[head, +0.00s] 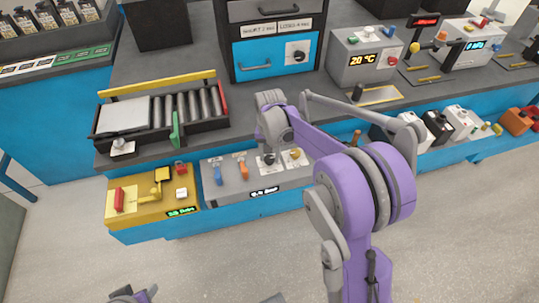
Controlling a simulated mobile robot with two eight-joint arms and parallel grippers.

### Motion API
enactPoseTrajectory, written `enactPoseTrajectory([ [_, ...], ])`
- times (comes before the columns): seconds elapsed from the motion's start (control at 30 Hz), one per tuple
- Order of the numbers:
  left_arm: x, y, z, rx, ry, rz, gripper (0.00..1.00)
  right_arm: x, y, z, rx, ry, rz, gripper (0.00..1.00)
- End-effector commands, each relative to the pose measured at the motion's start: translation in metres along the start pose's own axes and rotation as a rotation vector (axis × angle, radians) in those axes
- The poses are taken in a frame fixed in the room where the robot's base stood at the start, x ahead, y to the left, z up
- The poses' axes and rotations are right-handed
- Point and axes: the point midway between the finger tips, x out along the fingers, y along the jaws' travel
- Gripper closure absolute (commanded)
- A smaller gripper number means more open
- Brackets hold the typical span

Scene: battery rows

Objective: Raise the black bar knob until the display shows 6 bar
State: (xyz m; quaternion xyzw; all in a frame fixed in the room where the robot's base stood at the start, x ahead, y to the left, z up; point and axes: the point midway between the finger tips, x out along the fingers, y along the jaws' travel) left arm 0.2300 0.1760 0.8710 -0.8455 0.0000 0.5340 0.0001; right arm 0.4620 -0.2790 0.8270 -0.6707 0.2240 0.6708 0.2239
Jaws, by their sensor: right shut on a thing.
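A grey control panel (232,184) sits on the front ledge of the bench. A dark knob (268,159), apparently the black bar knob, shows under my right gripper (270,154). The gripper reaches down onto it and is shut on it; the fingers hide most of the knob. A small black display (264,192) with white text is on the panel's front edge. It seems to end in "bar", but its number is too small to read. My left gripper (136,294) shows only partly at the bottom edge, far from the panel, and its jaws are unclear.
Beside the knob stand a blue lever (218,176), an orange lever (243,170) and a yellow knob (295,154). A yellow panel (150,205) is to the left. A roller conveyor (165,112) and a temperature box (364,58) stand behind.

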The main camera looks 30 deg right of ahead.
Motion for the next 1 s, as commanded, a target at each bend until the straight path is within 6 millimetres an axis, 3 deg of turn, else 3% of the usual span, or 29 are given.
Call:
enactPoseTrajectory([
  [0.07,0.0,0.0,0.0,0.0,0.0,0.0,0.5,0.0,0.0,0.0,0.001,0.0,0.0,1.0],
  [0.1,0.0,0.0,0.0,0.0,0.0,0.0,0.5,0.0,0.0,0.0,0.001,0.0,0.0,0.48],
  [0.23,0.0,0.0,0.0,0.0,0.0,0.0,0.5,0.0,0.0,0.0,0.0,0.0,0.0,0.24],
  [0.63,-0.001,0.0,-0.001,0.0,0.0,0.0,0.5,-0.007,0.0,0.0,-0.001,0.0,0.0,0.23],
  [1.0,-0.006,0.0,-0.004,0.0,0.003,0.0,0.5,-0.078,0.0,0.0,-0.001,0.0,0.0,0.23],
])
